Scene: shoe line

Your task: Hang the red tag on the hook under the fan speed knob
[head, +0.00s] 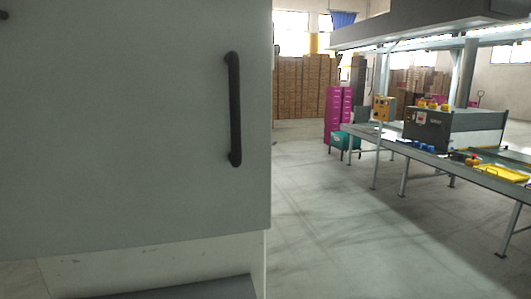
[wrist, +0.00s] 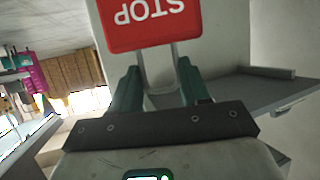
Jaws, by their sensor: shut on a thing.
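The red tag (wrist: 150,24) shows at the top of the wrist view, with the white word STOP upside down and its top edge cut off by the frame. A grey loop-like part runs from the tag down between the two dark green fingers. My gripper (wrist: 160,75) is shut on this part, and the tag sticks out beyond the fingertips. My gripper is not in the head view. I cannot make out the fan speed knob or the hook in either view.
A grey panel (head: 130,120) with a black handle (head: 234,110) fills the left of the head view, close by. A long work table (head: 440,165) with a grey machine (head: 428,130) stands at the right. Open floor (head: 320,220) lies between. A grey ledge (wrist: 250,88) is right of the gripper.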

